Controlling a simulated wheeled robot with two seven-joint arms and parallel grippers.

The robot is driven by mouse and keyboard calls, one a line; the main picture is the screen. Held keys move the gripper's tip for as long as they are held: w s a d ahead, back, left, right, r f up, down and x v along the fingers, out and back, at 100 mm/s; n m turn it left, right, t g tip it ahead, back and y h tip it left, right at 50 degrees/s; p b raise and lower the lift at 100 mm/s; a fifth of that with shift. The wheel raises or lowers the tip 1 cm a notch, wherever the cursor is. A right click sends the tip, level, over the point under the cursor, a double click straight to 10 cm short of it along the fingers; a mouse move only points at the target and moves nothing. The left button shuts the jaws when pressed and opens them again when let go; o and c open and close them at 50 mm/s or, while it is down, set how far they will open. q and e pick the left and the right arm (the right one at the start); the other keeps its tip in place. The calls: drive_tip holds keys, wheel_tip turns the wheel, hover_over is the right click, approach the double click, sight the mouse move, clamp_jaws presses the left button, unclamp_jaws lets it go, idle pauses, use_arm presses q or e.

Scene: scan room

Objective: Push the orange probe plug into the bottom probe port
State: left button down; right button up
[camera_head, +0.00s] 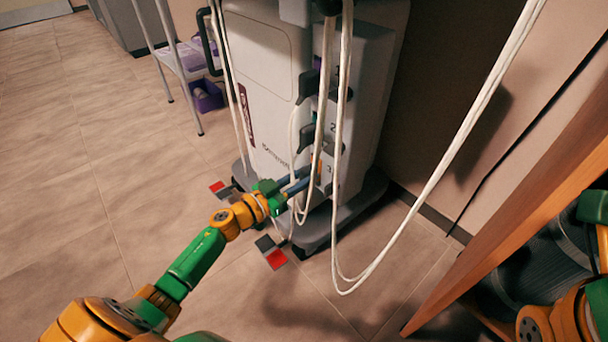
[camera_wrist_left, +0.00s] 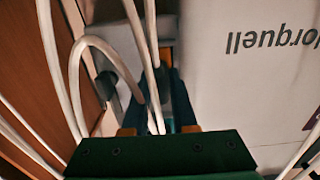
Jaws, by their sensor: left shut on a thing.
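The machine (camera_head: 270,75) is a pale cart with numbered probe ports on its right-hand face. My left gripper (camera_head: 304,181) reaches the lower part of that face, near the number 3. It is shut on the orange probe plug (camera_head: 317,168), of which only a small orange patch shows beside white cables. The bottom probe port is hidden behind the gripper and cables, so I cannot tell whether the plug is in it. In the left wrist view the gripper's dark blue fingers (camera_wrist_left: 163,90) point at the machine, and cables cover the plug. My right gripper is out of view.
White cables (camera_head: 440,170) hang in front of the machine and loop low on its right. Dark grip-like parts (camera_head: 318,138) stick out above my left gripper. A wooden panel (camera_head: 520,205) stands at the right.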

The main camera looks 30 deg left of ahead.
use_arm(q)
drive_tip(key=c, duration=0.6)
unclamp_jaws()
drive_tip(key=shift+o, duration=0.2)
drive_tip(key=shift+a, duration=0.1)
drive_tip(key=shift+s, duration=0.15)
idle(0.4)
drive_tip(key=shift+s+a+p, duration=0.35)
drive_tip(key=shift+s+p, duration=0.15)
drive_tip(key=shift+s, duration=0.1)
drive_tip(key=shift+s+a, duration=0.2)
drive_tip(key=shift+s, duration=0.4)
drive_tip(key=shift+s+p, duration=0.15)
drive_tip(key=shift+p, duration=0.15)
